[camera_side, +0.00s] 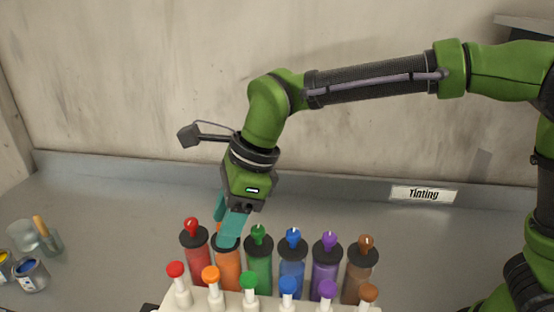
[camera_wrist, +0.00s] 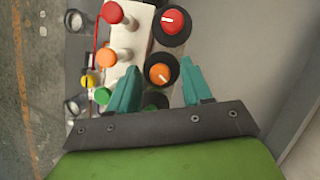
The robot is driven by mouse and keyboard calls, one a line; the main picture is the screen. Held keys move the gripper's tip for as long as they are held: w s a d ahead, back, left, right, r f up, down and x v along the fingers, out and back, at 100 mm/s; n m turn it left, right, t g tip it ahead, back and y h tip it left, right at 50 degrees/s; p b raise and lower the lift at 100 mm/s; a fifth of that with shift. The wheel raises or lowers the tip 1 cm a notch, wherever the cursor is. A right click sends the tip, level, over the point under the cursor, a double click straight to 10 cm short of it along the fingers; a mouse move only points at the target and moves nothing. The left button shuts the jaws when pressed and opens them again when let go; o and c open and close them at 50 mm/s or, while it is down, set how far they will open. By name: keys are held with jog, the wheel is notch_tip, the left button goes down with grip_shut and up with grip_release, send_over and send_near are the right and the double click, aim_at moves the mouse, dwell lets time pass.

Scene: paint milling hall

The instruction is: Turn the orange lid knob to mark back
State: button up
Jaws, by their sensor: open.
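The orange lid knob (camera_wrist: 159,73) sits on the black lid of the orange canister (camera_side: 228,272). In the wrist view it is round, with a short white line that seems to slant toward the lower right. My gripper (camera_side: 227,232) points down over this canister, its teal fingers apart. In the wrist view the open fingers (camera_wrist: 160,66) stand on either side of the knob, with a gap visible on each side. In the side view the fingers hide most of the knob. I cannot read any marks around it.
Red (camera_side: 197,268), green (camera_side: 259,275), blue (camera_side: 292,280), purple (camera_side: 326,280) and brown canisters (camera_side: 360,280) share the row. Colored plungers on white stems, such as the orange one (camera_side: 211,274), stand in front. Paint tins (camera_side: 31,275) are at far left. The counter behind is clear.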

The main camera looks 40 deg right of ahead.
jog(key=shift+a+m, duration=0.1)
jog(key=shift+m, duration=0.4)
jog(key=s+v, duration=0.1)
jog(key=v, duration=1.6)
jog(key=s+d+f+n+t, duration=0.1)
jog(key=s+d+f+n, duration=0.2)
jog(key=d+f+n, duration=0.2)
jog(key=s+d+f+n+t+h, duration=0.1)
jog(key=s+d+f+n+t, duration=0.1)
jog(key=d+f+n, duration=0.3)
jog(key=s+d+f+n+t+h, duration=0.1)
jog(key=s+d+f+n, duration=0.3)
jog(key=d+n, duration=0.5)
jog(key=shift+s+d+f+t, duration=0.3)
jog(key=shift+d+f+t, duration=0.2)
jog(key=shift+d+t, duration=0.35)
jog(key=shift+d, duration=0.15)
